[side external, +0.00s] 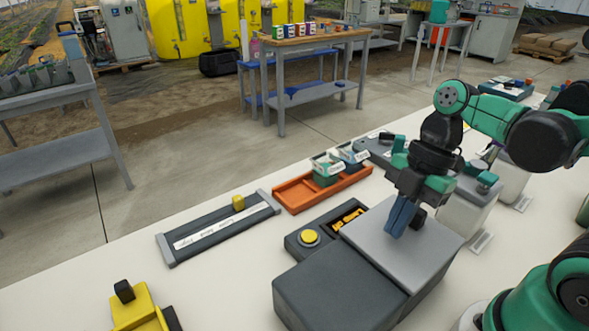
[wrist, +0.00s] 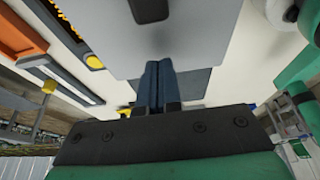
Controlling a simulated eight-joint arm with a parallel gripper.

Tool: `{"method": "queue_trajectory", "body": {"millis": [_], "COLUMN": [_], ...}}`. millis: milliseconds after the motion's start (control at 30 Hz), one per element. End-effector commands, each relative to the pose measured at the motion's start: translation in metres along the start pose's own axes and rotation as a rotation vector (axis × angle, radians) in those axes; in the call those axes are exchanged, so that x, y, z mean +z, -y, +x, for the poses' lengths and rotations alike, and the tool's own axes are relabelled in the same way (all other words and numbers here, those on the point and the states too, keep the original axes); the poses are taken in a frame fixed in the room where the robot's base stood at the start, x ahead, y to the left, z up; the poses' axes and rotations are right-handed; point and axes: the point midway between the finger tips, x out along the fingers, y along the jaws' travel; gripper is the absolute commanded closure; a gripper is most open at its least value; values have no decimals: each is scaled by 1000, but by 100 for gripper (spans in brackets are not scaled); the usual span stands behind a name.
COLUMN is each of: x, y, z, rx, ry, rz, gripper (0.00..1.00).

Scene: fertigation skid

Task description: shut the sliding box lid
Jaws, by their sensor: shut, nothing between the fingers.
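The sliding lid (side external: 412,252) is a light grey flat panel on a dark grey box (side external: 335,292). The fingertips are close to the lid's surface, just left of the knob in the side view. I cannot tell whether they touch the knob or lid. The wrist view shows the shut fingers (wrist: 160,82) below the knob.
A yellow button (side external: 310,237) sits on the dark housing at the box's left. An orange tray (side external: 296,195) with small bins and a grey rail with a yellow slider (side external: 238,202) lie farther back. A yellow fixture (side external: 137,307) stands front left. Bare white tabletop lies between.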

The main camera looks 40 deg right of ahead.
Motion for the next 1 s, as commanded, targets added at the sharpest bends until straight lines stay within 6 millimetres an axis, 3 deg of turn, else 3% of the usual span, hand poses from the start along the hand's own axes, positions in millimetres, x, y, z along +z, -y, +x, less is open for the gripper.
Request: {"method": "queue_trajectory", "body": {"millis": [633, 833, 1000], "x": [-5, -3, 6], "y": [0, -3, -18], "z": [-92, -93, -72], "rx": [-2, 24, 169], "ry": [-5, 22, 102], "rz": [0, 78, 420], "gripper": [100, 100, 100]}}
